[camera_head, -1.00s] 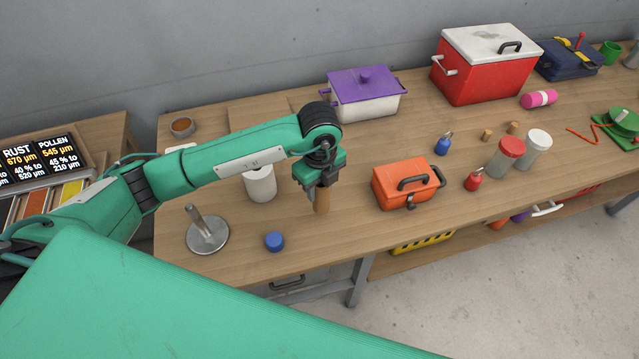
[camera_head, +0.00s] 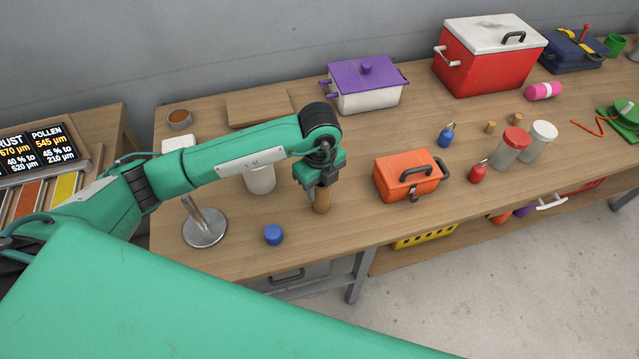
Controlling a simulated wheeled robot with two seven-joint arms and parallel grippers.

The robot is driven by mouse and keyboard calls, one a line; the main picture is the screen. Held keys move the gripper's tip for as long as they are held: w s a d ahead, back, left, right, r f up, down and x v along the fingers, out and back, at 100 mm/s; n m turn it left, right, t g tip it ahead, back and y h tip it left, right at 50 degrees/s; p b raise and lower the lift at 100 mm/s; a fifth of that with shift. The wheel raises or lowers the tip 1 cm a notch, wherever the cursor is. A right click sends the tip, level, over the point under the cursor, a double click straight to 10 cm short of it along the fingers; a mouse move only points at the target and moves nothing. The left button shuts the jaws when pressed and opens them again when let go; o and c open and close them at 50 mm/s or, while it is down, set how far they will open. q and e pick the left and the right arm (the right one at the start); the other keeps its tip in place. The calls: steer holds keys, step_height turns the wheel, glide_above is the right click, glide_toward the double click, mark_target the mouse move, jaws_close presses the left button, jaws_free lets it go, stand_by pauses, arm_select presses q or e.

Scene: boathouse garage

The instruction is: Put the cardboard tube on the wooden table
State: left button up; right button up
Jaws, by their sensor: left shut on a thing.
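The cardboard tube (camera_head: 322,202) is a short brown upright cylinder at the front middle of the wooden table (camera_head: 300,238). My left gripper (camera_head: 320,187) points down and is shut on the tube's upper part, which its fingers hide. The tube's lower end is at or very near the tabletop; I cannot tell whether it touches. My right gripper is not in view.
An orange toolbox (camera_head: 408,178) stands just right of the tube. A blue cap (camera_head: 273,235), a metal stand (camera_head: 204,228) and a white roll (camera_head: 260,180) are to its left. A purple-lidded box (camera_head: 365,88) and red cooler (camera_head: 490,58) stand behind. The table's front edge is close.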

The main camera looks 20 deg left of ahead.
arm_select(q)
steer(key=shift+f, duration=0.35)
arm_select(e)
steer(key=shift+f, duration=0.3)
arm_select(q)
steer(key=o, duration=1)
steer(key=shift+o, duration=0.2)
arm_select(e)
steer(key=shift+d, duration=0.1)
arm_select(q)
steer(key=shift+r, duration=0.5)
step_height(320, 180, up, 13)
steer(key=b, duration=0.2)
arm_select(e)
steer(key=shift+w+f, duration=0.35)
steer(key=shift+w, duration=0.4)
arm_select(q)
steer(key=shift+f, duration=0.1)
